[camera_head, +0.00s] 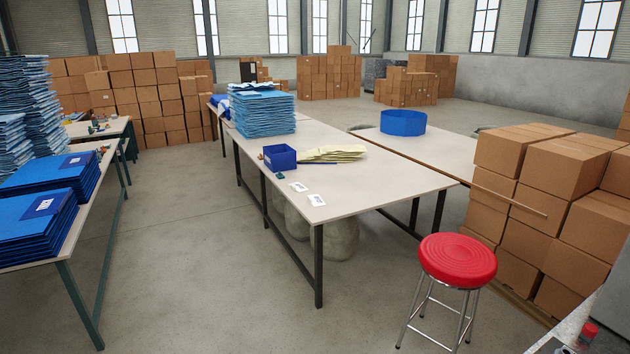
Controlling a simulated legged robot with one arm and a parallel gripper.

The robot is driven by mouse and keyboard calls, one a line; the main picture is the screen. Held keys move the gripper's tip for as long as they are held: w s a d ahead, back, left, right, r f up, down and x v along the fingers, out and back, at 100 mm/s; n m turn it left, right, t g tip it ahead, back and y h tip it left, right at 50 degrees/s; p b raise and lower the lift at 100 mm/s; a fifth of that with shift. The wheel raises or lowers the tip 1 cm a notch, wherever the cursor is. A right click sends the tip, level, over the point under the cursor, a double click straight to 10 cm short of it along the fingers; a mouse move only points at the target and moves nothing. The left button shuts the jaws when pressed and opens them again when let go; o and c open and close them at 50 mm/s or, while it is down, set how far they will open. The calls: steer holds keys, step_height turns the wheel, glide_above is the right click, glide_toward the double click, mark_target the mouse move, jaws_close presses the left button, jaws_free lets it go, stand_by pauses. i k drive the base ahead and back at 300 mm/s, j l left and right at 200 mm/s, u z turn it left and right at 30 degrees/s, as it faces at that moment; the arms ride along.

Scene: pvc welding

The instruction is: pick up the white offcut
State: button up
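Two small flat white pieces with dark marks lie near the left front edge of the middle table (395,191). One white piece (298,187) is slightly farther back, and the other white piece (316,200) is closer to the front corner. They are apart from each other. I cannot tell whether either is the white offcut, and no other piece is clearly it. My gripper is not in view.
A blue bin (279,158) and pale yellow sheets (332,154) lie behind the white pieces. A red stool (457,261) stands before the table's right end. Stacked cartons (540,165) block the right. Blue stacks (35,222) fill the left table. Floor (180,250) between tables is clear.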

mark_target(301, 188)
steer(key=i+j+u, duration=0.1)
steer(key=i+u, duration=0.2)
steer(key=i, duration=0.6)
steer(key=i+l+u, duration=0.25)
steer(key=i, duration=0.65)
steer(key=i+l, duration=0.15)
steer(key=i, duration=0.3)
steer(key=i+l, duration=0.1)
steer(key=i, duration=0.4)
steer(key=i+l, duration=0.15)
steer(key=i, duration=0.3)
steer(key=i+l+u, duration=0.1)
steer(key=i, duration=0.4)
steer(key=i+l+u, duration=0.25)
steer(key=i+l, duration=0.15)
